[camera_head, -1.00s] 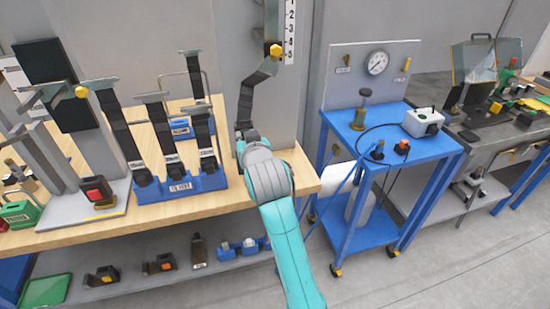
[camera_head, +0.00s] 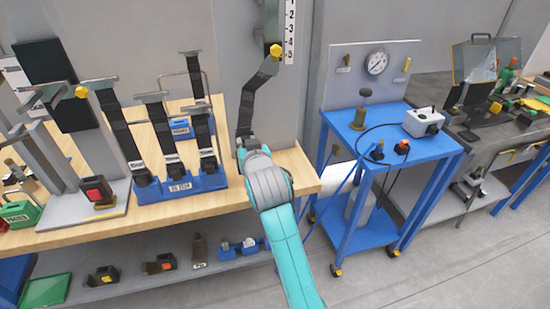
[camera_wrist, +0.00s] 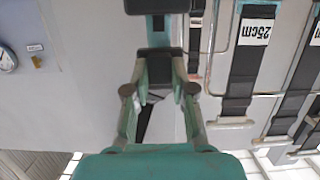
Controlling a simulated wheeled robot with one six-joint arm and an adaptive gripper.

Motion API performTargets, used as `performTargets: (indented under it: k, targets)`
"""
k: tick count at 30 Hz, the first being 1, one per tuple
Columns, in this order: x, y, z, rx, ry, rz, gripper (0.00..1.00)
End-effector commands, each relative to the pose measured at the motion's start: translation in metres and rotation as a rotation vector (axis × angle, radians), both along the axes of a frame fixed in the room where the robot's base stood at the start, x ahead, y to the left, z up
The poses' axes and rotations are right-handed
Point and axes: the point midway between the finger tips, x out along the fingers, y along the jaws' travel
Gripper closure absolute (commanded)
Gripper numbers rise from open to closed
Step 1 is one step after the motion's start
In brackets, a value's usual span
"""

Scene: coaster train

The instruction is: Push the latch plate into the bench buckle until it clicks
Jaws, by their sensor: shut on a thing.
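My gripper (camera_head: 243,145) is at the right end of the wooden bench and is shut at the low end of a dark strap (camera_head: 246,105). The strap hangs from a yellow bolt (camera_head: 275,50) on the grey panel. In the wrist view my gripper (camera_wrist: 160,75) closes on a dark block (camera_wrist: 158,60), probably the latch plate's grip. The plate's metal tongue cannot be made out. A buckle with a red button (camera_head: 96,189) stands on a grey base at the left of the bench, well apart from my gripper.
Labelled straps also show in the wrist view (camera_wrist: 245,65). A blue cart (camera_head: 350,135) stands to the right. Loose buckles (camera_head: 160,264) lie on the lower shelf.

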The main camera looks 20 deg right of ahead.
Motion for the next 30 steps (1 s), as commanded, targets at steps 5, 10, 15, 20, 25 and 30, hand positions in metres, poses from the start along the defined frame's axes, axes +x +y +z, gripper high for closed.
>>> performTargets:
  k: [5,10,15,20,25,30]
  targets:
    - [0.0,0.0,-0.004,0.0,0.0,0.0,1.0]
    - [0.0,0.0,-0.008,0.0,0.0,0.0,1.0]
    - [0.0,0.0,-0.011,0.0,0.0,0.0,1.0]
    - [0.0,0.0,-0.015,0.0,0.0,0.0,1.0]
    - [0.0,0.0,-0.018,0.0,0.0,0.0,1.0]
    - [0.0,0.0,-0.022,0.0,0.0,0.0,1.0]
